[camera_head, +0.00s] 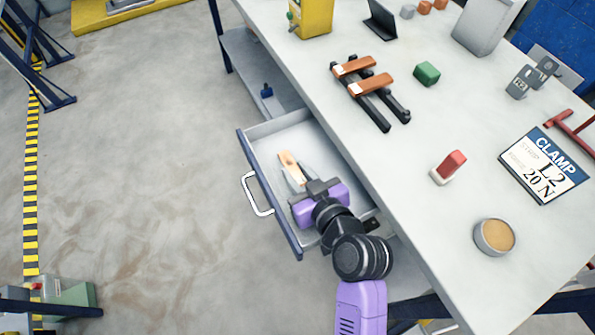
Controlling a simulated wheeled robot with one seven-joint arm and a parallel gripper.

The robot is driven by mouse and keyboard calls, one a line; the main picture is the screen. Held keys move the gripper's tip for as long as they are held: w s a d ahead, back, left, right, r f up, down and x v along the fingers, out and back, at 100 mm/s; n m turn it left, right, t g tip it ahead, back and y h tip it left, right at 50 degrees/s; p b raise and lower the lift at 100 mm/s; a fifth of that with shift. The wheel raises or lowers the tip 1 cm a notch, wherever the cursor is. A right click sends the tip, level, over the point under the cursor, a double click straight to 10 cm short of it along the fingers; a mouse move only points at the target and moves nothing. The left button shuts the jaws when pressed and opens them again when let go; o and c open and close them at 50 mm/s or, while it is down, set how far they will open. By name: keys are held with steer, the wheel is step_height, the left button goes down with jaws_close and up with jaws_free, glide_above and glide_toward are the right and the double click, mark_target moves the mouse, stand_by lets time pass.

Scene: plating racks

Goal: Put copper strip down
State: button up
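A copper strip (287,160) shows pale orange in the open drawer (245,149), at the tip of my gripper (298,175). My gripper reaches down into the drawer from the lower right, with its grey fingers close about the near end of the strip. I cannot tell whether the fingers grip the strip or stand just apart from it, nor whether the strip touches the drawer floor.
The drawer juts out from the grey bench (420,140), its handle (254,195) facing left. On the bench are a green block (427,73), a red-and-white block (449,167), a round tin (494,236) and a CLAMP sign (543,165). The floor at left is mostly clear.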

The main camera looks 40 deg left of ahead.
steer(key=o, duration=0.4)
steer(key=shift+c, duration=0.2)
steer(key=v, duration=1.2)
steer(key=shift+s+r, duration=0.1)
steer(key=shift+r, duration=0.05)
steer(key=shift+r, duration=0.1)
